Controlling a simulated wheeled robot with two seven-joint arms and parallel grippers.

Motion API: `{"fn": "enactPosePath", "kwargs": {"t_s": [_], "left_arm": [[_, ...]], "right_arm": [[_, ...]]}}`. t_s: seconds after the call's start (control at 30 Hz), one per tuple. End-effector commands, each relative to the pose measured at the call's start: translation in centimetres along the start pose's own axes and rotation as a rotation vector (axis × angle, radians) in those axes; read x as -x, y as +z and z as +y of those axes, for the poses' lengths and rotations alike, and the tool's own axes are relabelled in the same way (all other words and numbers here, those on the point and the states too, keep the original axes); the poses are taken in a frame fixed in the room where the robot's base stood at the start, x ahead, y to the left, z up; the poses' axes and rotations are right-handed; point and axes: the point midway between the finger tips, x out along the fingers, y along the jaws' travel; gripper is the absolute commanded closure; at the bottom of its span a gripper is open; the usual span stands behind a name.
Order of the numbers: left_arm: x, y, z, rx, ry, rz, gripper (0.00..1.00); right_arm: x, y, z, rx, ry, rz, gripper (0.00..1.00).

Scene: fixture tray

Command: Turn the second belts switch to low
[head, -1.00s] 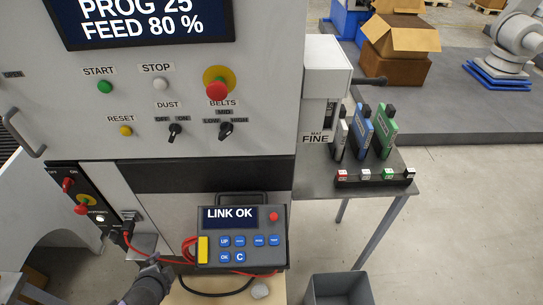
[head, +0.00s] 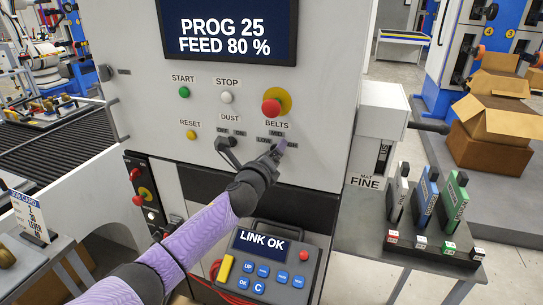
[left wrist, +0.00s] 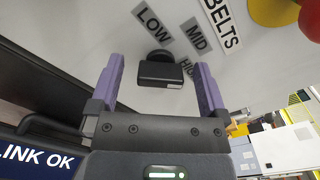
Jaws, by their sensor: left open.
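The belts switch is a black knob (left wrist: 160,72) on the light machine panel, under the BELTS label (head: 277,125). LOW, MID and HIGH labels surround it in the left wrist view. My left gripper (head: 274,153) is at this switch and hides most of it in the head view. In the left wrist view its two purple fingers stand open on either side of the knob, with gaps visible. Which label the knob points at I cannot tell. My right gripper is not in view.
The dust switch (head: 225,144) is just left of my left gripper. The red stop button (head: 271,107) on its yellow plate sits above. A side table (head: 360,232) with coloured blocks stands at the right.

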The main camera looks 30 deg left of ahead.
Motion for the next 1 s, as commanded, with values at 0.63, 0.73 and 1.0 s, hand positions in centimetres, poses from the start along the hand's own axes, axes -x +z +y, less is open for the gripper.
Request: {"fn": "enactPosePath", "kwargs": {"t_s": [0.63,0.73,1.0], "left_arm": [[-0.2,-0.1,0.0,0.002,0.000,0.001,0.79],[-0.2,-0.1,0.0,0.002,0.000,0.001,0.97],[-0.2,-0.1,0.0,0.041,0.001,0.002,0.97]], "right_arm": [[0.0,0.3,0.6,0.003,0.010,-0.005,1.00],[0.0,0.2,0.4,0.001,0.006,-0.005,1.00],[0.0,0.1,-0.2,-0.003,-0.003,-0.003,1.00]]}}
